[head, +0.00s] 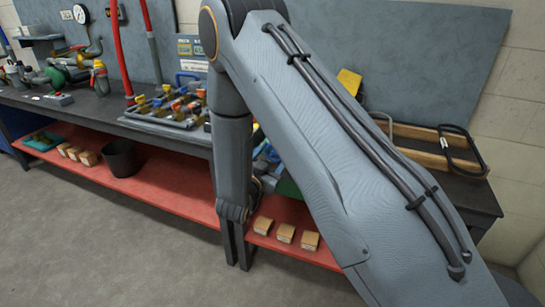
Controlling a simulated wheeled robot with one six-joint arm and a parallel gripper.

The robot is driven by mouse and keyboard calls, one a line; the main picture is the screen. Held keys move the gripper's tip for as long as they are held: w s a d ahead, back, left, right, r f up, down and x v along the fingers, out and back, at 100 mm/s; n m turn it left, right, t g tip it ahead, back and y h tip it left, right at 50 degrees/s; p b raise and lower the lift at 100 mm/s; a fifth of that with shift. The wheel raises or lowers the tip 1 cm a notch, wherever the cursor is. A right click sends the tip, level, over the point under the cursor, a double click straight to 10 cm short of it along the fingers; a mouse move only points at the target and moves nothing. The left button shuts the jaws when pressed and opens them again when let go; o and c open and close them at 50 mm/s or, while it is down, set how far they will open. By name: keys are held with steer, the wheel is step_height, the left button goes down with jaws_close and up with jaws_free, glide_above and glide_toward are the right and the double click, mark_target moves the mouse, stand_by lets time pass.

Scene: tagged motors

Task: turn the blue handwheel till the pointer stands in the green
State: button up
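A round white gauge (80,13) is on the back panel at the far left. It is too small to read its pointer or any green zone. A blue loop-shaped part (188,77) stands at the back of the bench, left of my arm; I cannot tell whether it is the blue handwheel. My arm crosses the middle of the head view and bends down in front of the bench. My gripper cannot be made out; the arm's lower end is by the bench front, with some blue and green things partly hidden behind it.
The dark bench (80,108) holds pipework with a green body (55,80) at left and a rack of coloured valves (168,105) mid-bench. A red upright pipe (118,45) stands between. The red lower shelf (165,190) carries a black bucket (120,157) and small boxes. The floor at left is clear.

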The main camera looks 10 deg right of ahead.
steer(key=shift+m, duration=0.3)
steer(key=o, duration=1.1)
steer(key=shift+c, duration=0.2)
steer(key=b+v, duration=0.1)
steer(key=v, duration=0.6)
steer(key=shift+s+a, duration=0.25)
steer(key=shift+s, duration=0.05)
